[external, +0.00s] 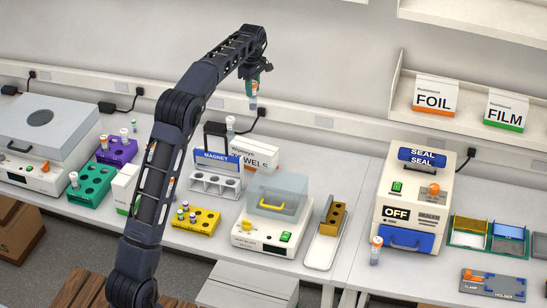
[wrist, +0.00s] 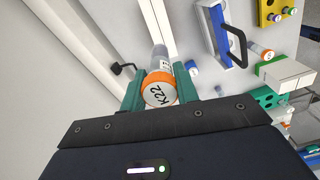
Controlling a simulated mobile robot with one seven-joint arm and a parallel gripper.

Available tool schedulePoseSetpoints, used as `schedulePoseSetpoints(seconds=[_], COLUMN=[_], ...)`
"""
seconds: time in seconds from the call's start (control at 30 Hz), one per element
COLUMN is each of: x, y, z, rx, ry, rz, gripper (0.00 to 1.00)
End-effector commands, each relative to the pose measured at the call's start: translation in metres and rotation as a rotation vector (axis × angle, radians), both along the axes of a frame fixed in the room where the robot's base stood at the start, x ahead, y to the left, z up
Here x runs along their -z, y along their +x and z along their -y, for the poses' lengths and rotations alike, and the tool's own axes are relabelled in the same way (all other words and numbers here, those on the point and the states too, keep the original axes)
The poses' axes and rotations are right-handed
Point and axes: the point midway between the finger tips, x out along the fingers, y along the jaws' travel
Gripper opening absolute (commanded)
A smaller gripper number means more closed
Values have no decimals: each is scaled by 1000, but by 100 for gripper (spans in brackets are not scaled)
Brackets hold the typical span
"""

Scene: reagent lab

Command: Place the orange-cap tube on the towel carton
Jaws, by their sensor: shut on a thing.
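My gripper (external: 254,84) is raised above the back of the bench, its teal fingers shut on an orange-cap tube (external: 253,101). In the wrist view the tube's orange cap (wrist: 159,94) reads K22 and sits between the two fingers (wrist: 159,88). The towel carton (external: 262,154), white with orange, stands on the bench below the tube, behind the magnet rack. The rack's upright and handle hide its left part. The held tube is well clear of it.
The magnet rack (external: 214,182) has a tall black handle (external: 215,132). A clear-lidded device (external: 272,205) stands in front of the carton. Free bench lies right of the carton, toward the sealer (external: 411,195).

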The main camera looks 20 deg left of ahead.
Motion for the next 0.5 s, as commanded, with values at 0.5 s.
schedulePoseSetpoints(seconds=[0.5], x=[106], y=[0], z=[-1], rx=[0], ry=[0], rz=[-1], gripper=[9])
